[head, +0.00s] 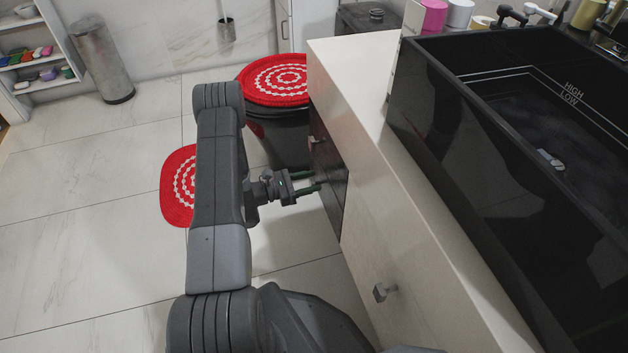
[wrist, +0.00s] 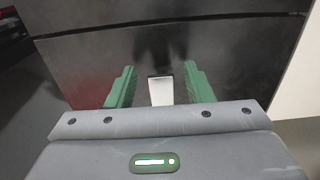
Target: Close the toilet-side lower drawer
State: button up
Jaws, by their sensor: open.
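The toilet-side lower drawer has a glossy black front (head: 332,190), seen steeply from above at the far end of the white vanity. In the wrist view, its front (wrist: 75,62) fills most of the picture below a thin seam. A pale metal handle (wrist: 160,90) sits between my green fingers. My gripper (head: 313,181) is open and faces the drawer front from the left; it also shows in the wrist view (wrist: 159,72). I cannot tell whether the fingers touch the front. How far the drawer stands out is unclear.
A toilet with a red patterned lid cover (head: 278,80) stands beyond the drawers. A red mat (head: 178,185) lies on the floor behind my arm.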

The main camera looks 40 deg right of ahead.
jog(key=p+v, duration=0.2)
jog(key=v, duration=1)
jog(key=shift+s+a, duration=0.1)
jog(key=b+x, duration=0.2)
jog(key=x, duration=1.1)
jog(key=shift+d+b, duration=0.35)
jog(key=shift+a, duration=0.1)
